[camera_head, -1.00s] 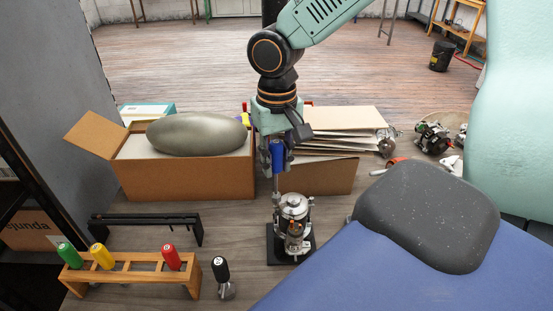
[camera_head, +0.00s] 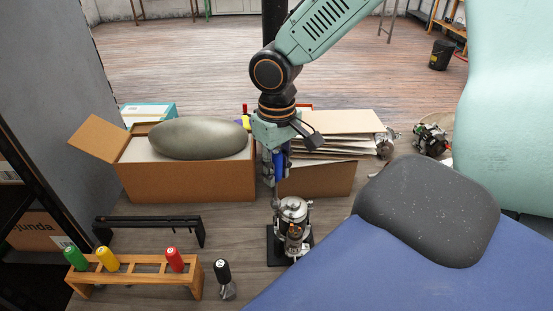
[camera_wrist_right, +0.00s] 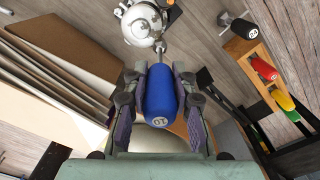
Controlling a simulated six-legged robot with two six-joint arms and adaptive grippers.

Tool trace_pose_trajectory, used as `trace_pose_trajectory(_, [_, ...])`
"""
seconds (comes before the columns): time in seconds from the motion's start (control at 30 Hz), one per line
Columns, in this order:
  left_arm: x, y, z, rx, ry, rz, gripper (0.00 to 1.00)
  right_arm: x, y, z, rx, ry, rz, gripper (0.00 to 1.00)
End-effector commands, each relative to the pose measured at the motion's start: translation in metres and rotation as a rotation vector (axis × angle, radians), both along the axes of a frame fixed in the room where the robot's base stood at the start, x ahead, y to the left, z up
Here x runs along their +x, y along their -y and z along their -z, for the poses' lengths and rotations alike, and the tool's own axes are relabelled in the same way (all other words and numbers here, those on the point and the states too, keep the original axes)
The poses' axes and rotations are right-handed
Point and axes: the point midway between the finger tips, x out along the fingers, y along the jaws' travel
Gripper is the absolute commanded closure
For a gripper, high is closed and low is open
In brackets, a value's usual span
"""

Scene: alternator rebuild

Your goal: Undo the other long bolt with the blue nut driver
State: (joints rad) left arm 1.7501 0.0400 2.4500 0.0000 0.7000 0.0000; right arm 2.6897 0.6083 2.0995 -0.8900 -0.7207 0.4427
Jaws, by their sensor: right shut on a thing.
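My right gripper (camera_head: 277,172) is shut on the blue nut driver (camera_head: 280,163), which points down. It hangs over the back left side of the alternator (camera_head: 293,212), which stands upright on a black base (camera_head: 274,252). In the right wrist view the blue handle (camera_wrist_right: 160,98) sits between both fingers (camera_wrist_right: 160,85). Its thin shaft (camera_wrist_right: 160,48) reaches to the edge of the alternator's round silver body (camera_wrist_right: 142,24). I cannot tell whether the tip is seated on the long bolt; the bolt head is not clear. My left gripper is not in view.
A wooden rack (camera_head: 140,266) holds green, yellow and red drivers at the front left. Behind are a black rail stand (camera_head: 150,219), an open cardboard box (camera_head: 190,182) and stacked cardboard sheets (camera_head: 340,122).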

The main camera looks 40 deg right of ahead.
Motion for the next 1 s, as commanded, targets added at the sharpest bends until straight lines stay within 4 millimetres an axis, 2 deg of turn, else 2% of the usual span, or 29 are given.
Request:
trace_pose_trajectory(0.03, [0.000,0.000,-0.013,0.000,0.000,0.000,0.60,-0.001,0.000,-0.006,0.001,-0.003,-0.055,1.00])
trace_pose_trajectory(0.8, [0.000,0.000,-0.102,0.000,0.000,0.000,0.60,0.001,0.002,-0.005,0.001,-0.003,-0.971,1.00])
trace_pose_trajectory(0.87, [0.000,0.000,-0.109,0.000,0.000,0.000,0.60,0.001,0.002,-0.005,0.001,-0.003,-1.043,1.00])
trace_pose_trajectory(1.0, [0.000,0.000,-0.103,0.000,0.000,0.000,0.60,0.002,0.003,-0.001,0.001,0.001,-1.189,1.00])
